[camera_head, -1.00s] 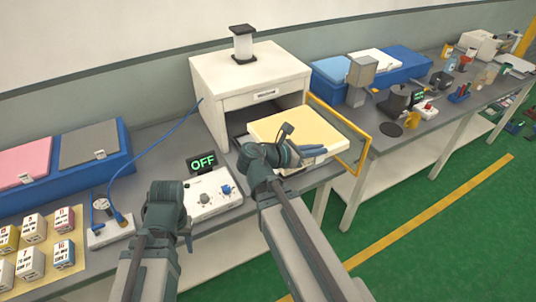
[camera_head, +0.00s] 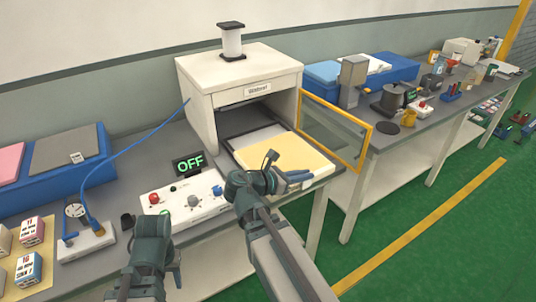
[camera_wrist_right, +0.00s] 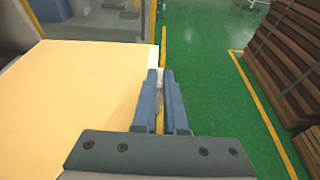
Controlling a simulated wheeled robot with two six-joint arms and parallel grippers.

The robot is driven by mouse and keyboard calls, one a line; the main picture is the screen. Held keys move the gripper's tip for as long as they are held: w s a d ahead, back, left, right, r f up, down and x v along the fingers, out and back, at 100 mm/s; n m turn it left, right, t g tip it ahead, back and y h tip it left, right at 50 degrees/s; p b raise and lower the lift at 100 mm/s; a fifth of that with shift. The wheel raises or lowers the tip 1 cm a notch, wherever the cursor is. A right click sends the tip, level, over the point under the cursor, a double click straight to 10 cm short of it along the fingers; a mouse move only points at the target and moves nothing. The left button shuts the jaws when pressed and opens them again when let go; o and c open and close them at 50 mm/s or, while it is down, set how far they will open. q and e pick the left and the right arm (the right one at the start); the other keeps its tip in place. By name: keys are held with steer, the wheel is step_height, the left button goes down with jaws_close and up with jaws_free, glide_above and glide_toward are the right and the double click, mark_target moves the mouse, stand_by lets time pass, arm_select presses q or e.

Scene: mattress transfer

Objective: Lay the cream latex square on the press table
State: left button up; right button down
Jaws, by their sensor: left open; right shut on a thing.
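The cream latex square (camera_head: 280,152) lies flat or nearly flat over the pulled-out grey press table (camera_head: 237,143), at the open front of the white press (camera_head: 240,85). I cannot tell if its whole underside touches. The square fills the left of the right wrist view (camera_wrist_right: 75,100). My right gripper (camera_head: 298,178) is shut on the square's front right edge; its blue fingers (camera_wrist_right: 160,90) show close together there. My left gripper (camera_head: 143,228) is open and empty, low in front of the control box; its fingertips are mostly hidden.
A yellow-framed clear door (camera_head: 338,130) stands open just right of the square. The control box (camera_head: 185,198) with an OFF display (camera_head: 188,163) is left of the press. A dial gauge (camera_head: 78,215) with a blue hose stands further left. Green floor lies right of the bench.

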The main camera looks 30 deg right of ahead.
steer(key=r+p, duration=0.2)
glide_above(282, 152)
steer(key=w+d, duration=0.3)
steer(key=w, duration=0.2)
steer(key=shift+w+d+f, duration=0.15)
steer(key=shift+w+f, duration=0.05)
steer(key=shift+f, duration=0.05)
step_height(282, 152, down, 10)
steer(key=b, duration=1)
steer(key=shift+b, duration=0.3)
steer(key=shift+f, duration=0.2)
steer(key=c, duration=1)
jaws_free()
steer(key=shift+r, duration=0.15)
